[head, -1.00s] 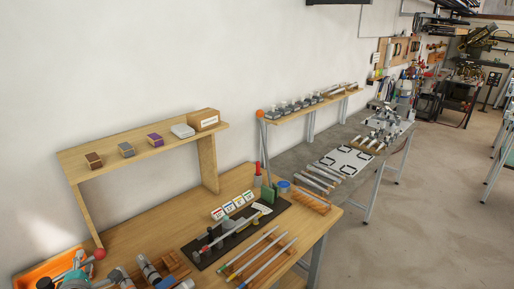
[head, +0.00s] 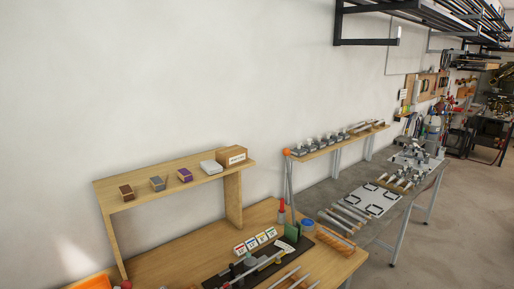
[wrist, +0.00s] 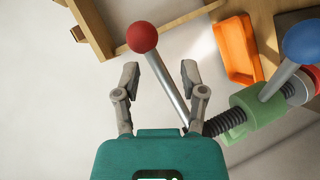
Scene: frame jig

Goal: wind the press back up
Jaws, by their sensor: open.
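In the wrist view, a metal lever with a red ball (wrist: 142,37) on its end runs down between the fingers of my open gripper (wrist: 160,74). Neither finger appears to touch the rod; I cannot tell how deep it sits between them. The rod's lower end is hidden behind my gripper's teal body. To the right are a dark threaded screw (wrist: 225,122), a green press block (wrist: 256,112) and a lever with a blue ball (wrist: 302,43).
An orange tray (wrist: 235,50) lies beyond the lever on the wooden bench. In the head view, a wooden shelf (head: 150,190) stands along the wall with several small blocks and a cardboard box (head: 232,156). A black mat (head: 215,281) with tools lies on the bench.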

